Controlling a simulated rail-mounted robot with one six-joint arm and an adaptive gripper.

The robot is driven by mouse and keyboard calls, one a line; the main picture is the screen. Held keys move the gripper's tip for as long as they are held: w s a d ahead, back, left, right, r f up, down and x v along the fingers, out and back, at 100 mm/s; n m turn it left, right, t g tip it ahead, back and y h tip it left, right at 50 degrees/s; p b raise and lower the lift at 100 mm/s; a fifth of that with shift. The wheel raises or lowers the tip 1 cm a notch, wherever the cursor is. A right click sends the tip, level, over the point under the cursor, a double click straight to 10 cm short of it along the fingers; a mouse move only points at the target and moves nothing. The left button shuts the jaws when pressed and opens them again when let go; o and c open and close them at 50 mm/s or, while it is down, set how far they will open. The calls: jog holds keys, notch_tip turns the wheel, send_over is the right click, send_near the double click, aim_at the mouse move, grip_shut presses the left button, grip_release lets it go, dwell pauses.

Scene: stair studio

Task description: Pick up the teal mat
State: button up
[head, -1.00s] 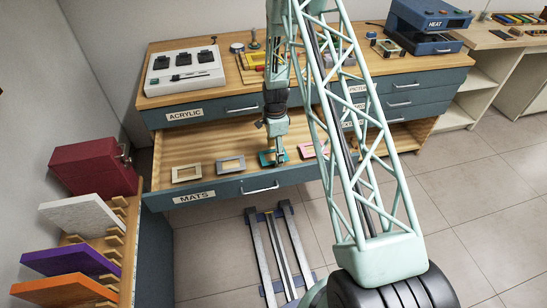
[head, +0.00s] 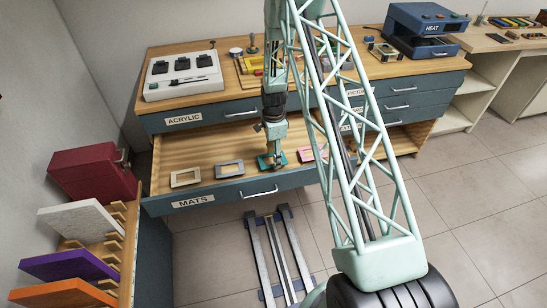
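The teal mat (head: 282,157) is a small frame lying in the open drawer labelled MATS, between a blue-grey mat (head: 229,169) and a pink mat (head: 308,155). My gripper (head: 274,164) points down right at the teal mat, and its fingers cover part of it. The fingers are small and dark in this view, so I cannot tell whether they are open or shut on the mat. I cannot make out any gap between the mat and the drawer floor. A cream mat (head: 174,179) lies farther left in the same drawer.
The drawer front (head: 225,197) with its handle stands at the near side. The worktop above holds a white box (head: 183,74) with dark pads and a blue HEAT press (head: 425,28). A rack with coloured panels (head: 70,265) stands at lower left.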

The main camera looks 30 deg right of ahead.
notch_tip(320, 180, up, 10)
jog(key=p, duration=0.1)
dwell(0.6)
jog(key=shift+r, duration=0.1)
dwell(0.5)
jog(key=s+a+r+n, duration=0.3)
jog(key=a+r+n, duration=0.2)
jog(key=a+n, duration=0.5)
jog(key=s+a+r+n, duration=0.3)
jog(key=a+r+n, duration=0.1)
jog(key=a+n, duration=0.6)
jog(key=shift+a+r+n, duration=0.3)
jog(key=shift+a+r, duration=0.05)
jog(key=shift+a, duration=0.8)
jog(key=shift+w+d, duration=0.1)
jog(key=shift+d, duration=0.05)
